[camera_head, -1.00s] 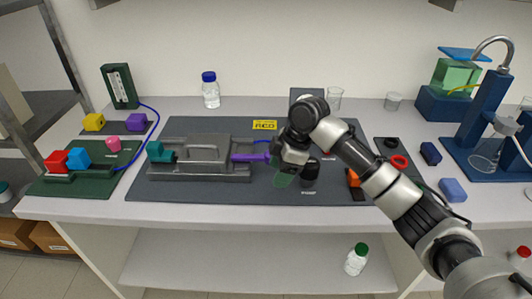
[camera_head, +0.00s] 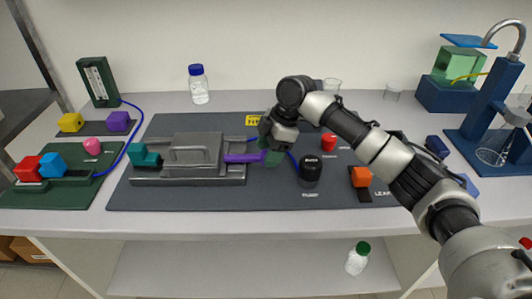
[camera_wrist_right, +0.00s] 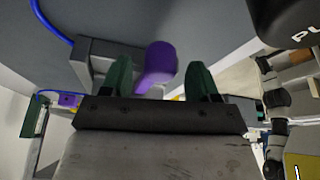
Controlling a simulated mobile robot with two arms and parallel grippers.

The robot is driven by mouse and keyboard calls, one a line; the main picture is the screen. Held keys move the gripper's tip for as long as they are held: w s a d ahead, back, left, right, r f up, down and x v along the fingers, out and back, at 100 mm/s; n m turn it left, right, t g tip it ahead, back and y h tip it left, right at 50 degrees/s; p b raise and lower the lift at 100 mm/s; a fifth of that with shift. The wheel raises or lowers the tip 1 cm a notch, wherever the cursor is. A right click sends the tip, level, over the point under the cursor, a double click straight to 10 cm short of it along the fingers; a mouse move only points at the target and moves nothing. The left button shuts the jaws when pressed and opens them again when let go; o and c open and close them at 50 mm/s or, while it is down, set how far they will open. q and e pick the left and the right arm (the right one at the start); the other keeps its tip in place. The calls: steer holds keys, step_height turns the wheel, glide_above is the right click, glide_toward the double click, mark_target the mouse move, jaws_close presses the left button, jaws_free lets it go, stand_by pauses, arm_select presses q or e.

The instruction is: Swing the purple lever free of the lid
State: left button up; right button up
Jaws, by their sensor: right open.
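The purple lever (camera_head: 242,158) sticks out to the right from the right end of the grey rig and lies roughly level. The grey lid (camera_head: 196,150) with its raised handle sits on the rig; a teal block (camera_head: 146,155) is at its left end. My right gripper (camera_head: 272,157) is at the lever's free end, with its green fingers open. In the right wrist view, the lever's rounded purple end (camera_wrist_right: 158,62) shows between the two spread fingers (camera_wrist_right: 160,80), with a gap on each side. Whether a finger touches it I cannot tell. My left gripper is not in view.
A black knob (camera_head: 310,170) stands just right of my gripper, with a red one (camera_head: 328,142) behind it and an orange block (camera_head: 361,177) further right. The dark mat (camera_head: 230,198) is bare in front of the rig.

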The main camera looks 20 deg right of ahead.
steer(key=shift+x, duration=0.8)
jaws_close()
